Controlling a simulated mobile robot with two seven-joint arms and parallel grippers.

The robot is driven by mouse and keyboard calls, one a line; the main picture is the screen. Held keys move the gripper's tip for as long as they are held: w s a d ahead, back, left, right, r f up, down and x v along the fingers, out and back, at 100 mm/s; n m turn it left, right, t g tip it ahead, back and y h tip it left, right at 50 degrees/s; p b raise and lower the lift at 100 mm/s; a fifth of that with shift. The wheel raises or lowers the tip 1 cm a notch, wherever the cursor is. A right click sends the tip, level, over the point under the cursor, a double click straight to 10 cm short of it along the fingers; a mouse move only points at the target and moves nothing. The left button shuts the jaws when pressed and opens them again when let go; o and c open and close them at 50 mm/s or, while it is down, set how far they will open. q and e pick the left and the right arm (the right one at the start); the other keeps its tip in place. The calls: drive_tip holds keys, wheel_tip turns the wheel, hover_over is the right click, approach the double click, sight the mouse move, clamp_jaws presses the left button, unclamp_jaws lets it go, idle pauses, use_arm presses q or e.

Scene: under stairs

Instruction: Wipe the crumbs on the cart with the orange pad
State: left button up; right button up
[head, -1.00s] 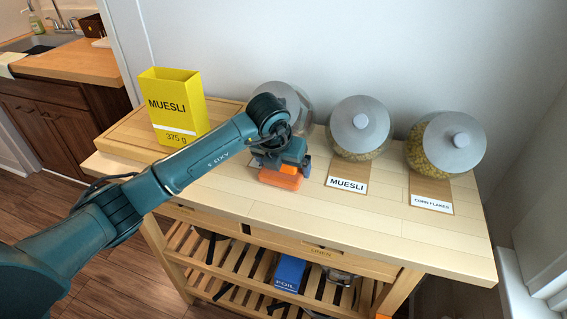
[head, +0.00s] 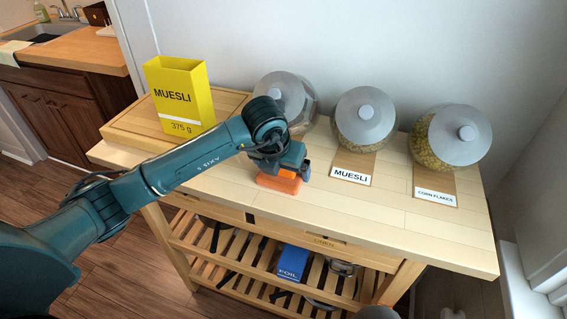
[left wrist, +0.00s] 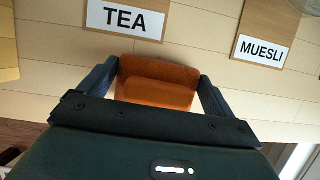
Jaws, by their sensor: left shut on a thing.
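The orange pad (head: 279,184) is low over the light wooden cart top (head: 390,215), left of the middle and close to the front edge. It seems to rest on the boards, but contact is hard to confirm. My left gripper (head: 278,165) is shut on the pad from above. In the left wrist view the pad (left wrist: 157,82) sits between the two fingers. I cannot make out any crumbs; the arm and gripper hide part of the cart top. My right gripper is not in view.
A yellow muesli box (head: 180,95) stands on a wooden board at the back left. Glass jars stand along the back, including the muesli jar (head: 364,120) and corn flakes jar (head: 450,138). A TEA label (left wrist: 125,19) lies just beyond the pad. The front right is clear.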

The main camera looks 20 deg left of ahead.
use_arm(q)
drive_tip(key=shift+w+f+b, duration=0.2)
drive_tip(key=shift+w+b, duration=0.3)
drive_tip(key=shift+w, duration=0.2)
drive_tip(key=shift+w+f+b, duration=0.15)
drive_tip(key=shift+w+b, duration=0.3)
drive_tip(key=shift+w, duration=0.75)
drive_tip(key=shift+r, duration=0.1)
drive_tip(key=shift+w+r+p, duration=0.1)
drive_tip(key=shift+r+p, duration=0.25)
drive_tip(key=shift+r, duration=0.25)
drive_tip(key=shift+r+p, duration=1.25)
drive_tip(key=shift+r, duration=1.15)
drive_tip(key=shift+r, duration=0.15)
wheel_tip(320, 180, up, 3)
drive_tip(key=shift+f+p, duration=0.1)
drive_tip(key=shift+p, duration=0.75)
